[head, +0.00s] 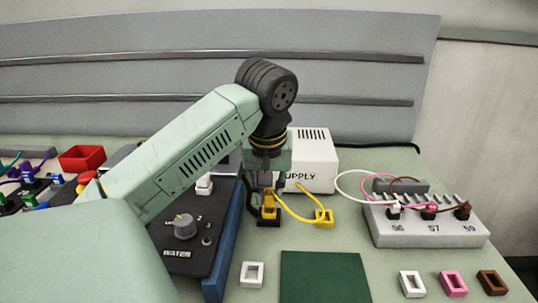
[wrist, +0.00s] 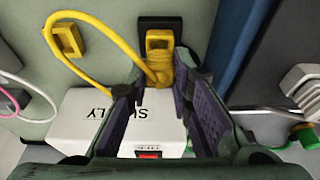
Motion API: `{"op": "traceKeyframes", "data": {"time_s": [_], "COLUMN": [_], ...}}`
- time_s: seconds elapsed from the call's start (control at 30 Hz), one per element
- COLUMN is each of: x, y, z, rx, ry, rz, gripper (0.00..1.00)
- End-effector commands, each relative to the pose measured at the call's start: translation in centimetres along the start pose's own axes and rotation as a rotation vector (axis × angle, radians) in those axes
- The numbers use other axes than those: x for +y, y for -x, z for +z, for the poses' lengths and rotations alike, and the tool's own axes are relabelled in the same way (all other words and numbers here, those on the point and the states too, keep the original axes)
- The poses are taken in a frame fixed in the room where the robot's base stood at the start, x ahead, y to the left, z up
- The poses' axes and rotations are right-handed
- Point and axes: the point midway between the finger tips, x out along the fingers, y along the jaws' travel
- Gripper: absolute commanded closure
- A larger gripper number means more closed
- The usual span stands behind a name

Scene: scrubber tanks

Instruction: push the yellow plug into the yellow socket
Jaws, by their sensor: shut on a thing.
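My gripper (head: 268,186) points down over the bench, shut on the yellow plug (head: 268,198). In the wrist view the plug (wrist: 160,68) lies between and just beyond the fingertips (wrist: 160,82), against a black block (wrist: 160,22). A yellow cable (wrist: 100,80) loops from the plug. A yellow square frame (head: 324,219) with a recess, socket-like, lies to the right in the head view; in the wrist view the frame (wrist: 69,40) is at upper left, with cable looping around it. I cannot tell how deep the plug sits in the black block.
A white supply box (head: 312,165) stands close behind my gripper. A dark panel with a blue edge (head: 232,235) is at its left. A grey numbered rack (head: 425,230) with plugs stands right. White (head: 252,275), pink (head: 453,284) and brown (head: 492,282) frames and a green mat (head: 325,278) lie in front.

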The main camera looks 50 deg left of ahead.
Motion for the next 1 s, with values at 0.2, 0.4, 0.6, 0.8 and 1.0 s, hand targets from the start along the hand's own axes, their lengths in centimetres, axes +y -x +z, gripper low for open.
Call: {"op": "traceKeyframes", "data": {"time_s": [0.2,0.4,0.6,0.8,1.0], "x": [0.0,0.0,0.0,0.0,0.0], "y": [-0.3,-0.9,-1.5,-2.1,-1.9], "z": [0.1,0.2,0.4,0.6,0.5], "rx": [0.0,0.0,0.0,-0.001,-0.001], "ry": [0.0,0.0,0.0,0.0,0.0], "rz": [0.0,0.0,0.0,0.0,0.0], "gripper": [1.0,1.0,1.0,1.0,0.67]}}
